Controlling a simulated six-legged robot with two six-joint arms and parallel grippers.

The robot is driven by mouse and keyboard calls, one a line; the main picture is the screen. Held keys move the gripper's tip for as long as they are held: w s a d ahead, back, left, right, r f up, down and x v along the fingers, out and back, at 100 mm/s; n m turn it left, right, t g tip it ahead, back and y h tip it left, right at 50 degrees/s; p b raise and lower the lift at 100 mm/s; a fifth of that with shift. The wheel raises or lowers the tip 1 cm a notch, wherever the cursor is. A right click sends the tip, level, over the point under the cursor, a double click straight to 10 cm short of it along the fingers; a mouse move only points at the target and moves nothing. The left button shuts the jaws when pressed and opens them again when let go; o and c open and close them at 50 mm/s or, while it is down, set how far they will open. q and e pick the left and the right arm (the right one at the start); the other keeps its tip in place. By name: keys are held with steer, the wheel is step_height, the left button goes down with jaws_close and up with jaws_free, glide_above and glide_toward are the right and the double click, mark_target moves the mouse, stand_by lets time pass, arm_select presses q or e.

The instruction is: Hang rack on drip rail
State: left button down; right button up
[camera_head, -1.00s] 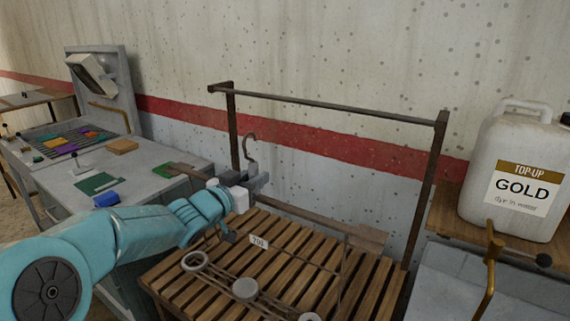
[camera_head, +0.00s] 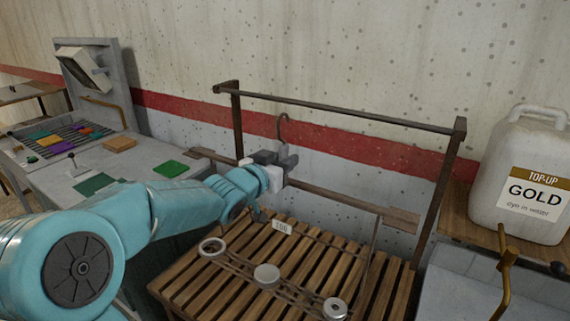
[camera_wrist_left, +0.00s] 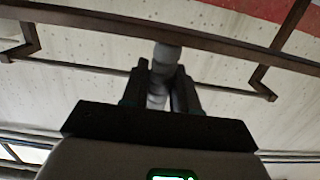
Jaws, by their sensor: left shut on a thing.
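The rack is held up by my left gripper (camera_head: 281,166), which is shut on the stem below its open curved hook (camera_head: 283,128). The rack's brown crossbar (camera_head: 340,198) runs sideways behind the gripper; thin rods and several round pieces such as a grey disc (camera_head: 267,275) show lower down, with a white number tag (camera_head: 281,227). The drip rail (camera_head: 345,111) is a dark thin bar between two posts. The hook tip appears just below the rail in the picture; how far apart in depth I cannot tell. In the left wrist view the fingers (camera_wrist_left: 160,92) close on a grey stem.
A slatted wooden bench (camera_head: 215,290) stands under the rack. A white jug labelled GOLD (camera_head: 525,180) stands at the right by a brass tap (camera_head: 504,262). A grey worktable (camera_head: 130,170) with coloured pieces is at the left. The wall is behind the rail.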

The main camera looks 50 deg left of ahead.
arm_select(q)
steer(key=shift+s+d+r+p, duration=0.1)
steer(key=shift+r+p, duration=0.1)
steer(key=shift+r, duration=0.35)
steer(key=shift+s+d+r+p, duration=0.1)
steer(key=shift+r+p, duration=0.1)
steer(key=shift+r, duration=0.35)
steer(key=shift+a+r, duration=0.1)
steer(key=shift+a, duration=0.05)
steer(key=shift+w+a+f, duration=0.2)
steer(key=shift+a, duration=0.05)
steer(key=shift+w+a+f, duration=0.1)
steer(key=shift+w, duration=0.8)
steer(key=r+p+x, duration=0.1)
steer(key=p+x, duration=0.1)
steer(key=x, duration=0.7)
steer(key=shift+r, duration=0.15)
